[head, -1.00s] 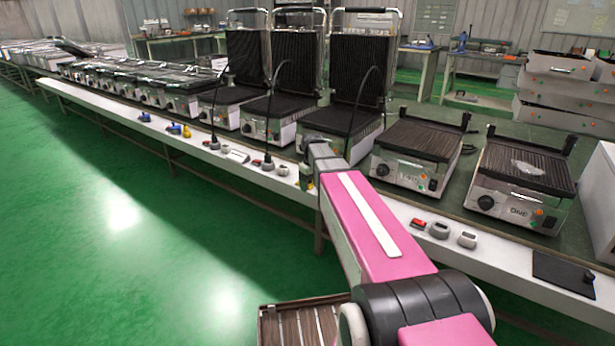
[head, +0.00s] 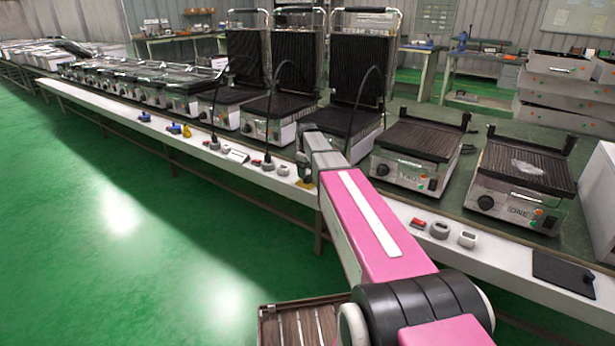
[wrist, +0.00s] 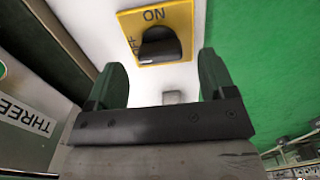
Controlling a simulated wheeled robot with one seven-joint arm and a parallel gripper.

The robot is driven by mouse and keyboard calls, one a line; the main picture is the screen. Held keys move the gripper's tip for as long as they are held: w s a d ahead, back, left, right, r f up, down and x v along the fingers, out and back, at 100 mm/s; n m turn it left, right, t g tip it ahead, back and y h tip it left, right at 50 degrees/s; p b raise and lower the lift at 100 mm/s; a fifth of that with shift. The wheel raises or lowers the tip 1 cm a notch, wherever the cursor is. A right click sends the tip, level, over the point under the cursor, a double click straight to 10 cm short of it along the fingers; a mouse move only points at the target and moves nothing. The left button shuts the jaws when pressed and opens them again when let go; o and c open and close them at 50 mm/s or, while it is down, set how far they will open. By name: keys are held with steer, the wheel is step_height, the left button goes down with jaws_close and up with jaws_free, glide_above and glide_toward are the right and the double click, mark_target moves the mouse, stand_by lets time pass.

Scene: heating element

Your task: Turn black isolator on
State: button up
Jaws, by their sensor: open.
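The black isolator (wrist: 160,46) is a black rotary knob on a yellow plate (wrist: 182,16). The plate reads ON at its top edge and OFF at its left side. I cannot tell clearly which word the knob points at. My gripper (wrist: 162,72) is open, its two green fingers spread below the knob in the wrist view, with nothing between them. The knob is apart from the fingers, just beyond their tips. In the head view my gripper (head: 303,165) is over the white bench edge, and a bit of yellow plate (head: 305,184) shows under it.
The white bench edge (head: 215,158) carries other switches, among them a red one (head: 418,223) and a grey one (head: 440,229). Contact grills (head: 415,150) stand behind it. A label reading THREE (wrist: 25,113) is at the left in the wrist view. Green floor lies in front.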

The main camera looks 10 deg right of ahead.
mark_target(308, 178)
steer(key=shift+f, duration=1.35)
steer(key=c, duration=0.9)
steer(key=shift+c, duration=0.2)
